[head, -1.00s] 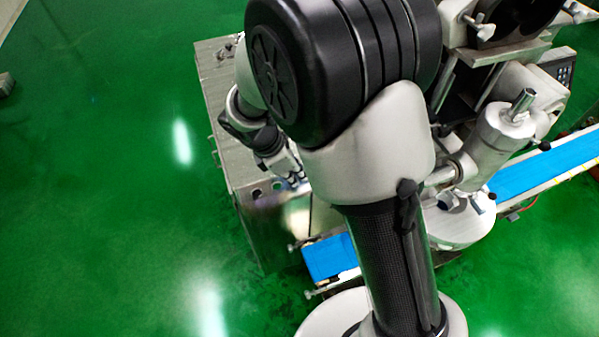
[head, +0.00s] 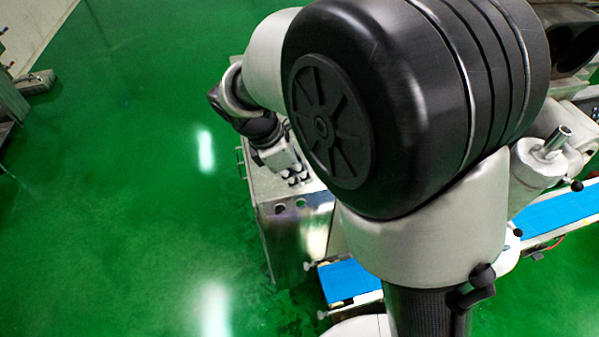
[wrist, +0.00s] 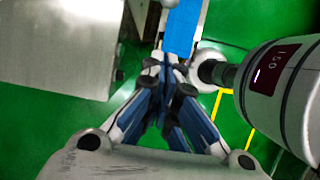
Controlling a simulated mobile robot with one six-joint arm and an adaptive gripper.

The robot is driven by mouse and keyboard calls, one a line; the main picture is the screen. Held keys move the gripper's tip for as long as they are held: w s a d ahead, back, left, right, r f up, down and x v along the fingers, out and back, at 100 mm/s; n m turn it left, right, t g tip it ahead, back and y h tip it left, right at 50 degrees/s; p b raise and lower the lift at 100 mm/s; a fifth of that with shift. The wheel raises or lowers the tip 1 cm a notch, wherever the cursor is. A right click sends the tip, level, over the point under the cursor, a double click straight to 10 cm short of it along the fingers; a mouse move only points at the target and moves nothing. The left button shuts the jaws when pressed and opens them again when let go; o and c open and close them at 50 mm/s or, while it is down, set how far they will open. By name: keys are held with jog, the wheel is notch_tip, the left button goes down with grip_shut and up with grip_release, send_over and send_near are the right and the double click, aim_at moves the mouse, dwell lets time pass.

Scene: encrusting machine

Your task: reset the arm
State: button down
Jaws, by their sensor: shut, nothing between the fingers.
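My gripper (wrist: 165,70) shows in the wrist view with its blue and grey fingers brought together at the tips, with nothing between them. The tips appear over the near end of the blue conveyor belt (wrist: 183,25). In the head view my large black arm joint and pale link cover much of the middle and right. My wrist end shows to the left of them, above the steel cabinet (head: 292,235); my fingertips cannot be made out there.
The blue belt also shows in the head view (head: 347,280), beside the cabinet. A white cylinder with a dark label (wrist: 275,85) is close on the right in the wrist view. A metal machine cylinder (head: 540,165) stands at right. Green floor (head: 110,220) is open at left.

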jog(key=s+d+f+m+t+y+b, duration=0.1)
jog(key=s+d+f+m+y+b, duration=0.15)
jog(key=s+d+m+b, duration=0.85)
jog(key=s+d+f+m+t+y+b, duration=0.1)
jog(key=s+d+f+m+t+b, duration=0.1)
jog(key=s+d+f+m+b, duration=0.2)
jog(key=s+f+m+b, duration=0.2)
jog(key=s+m+b, duration=0.2)
jog(key=m+b, duration=0.1)
jog(key=shift+s+f+m+y, duration=0.2)
jog(key=shift+m+y, duration=0.15)
jog(key=shift+m, duration=0.25)
jog(key=shift+d, duration=0.1)
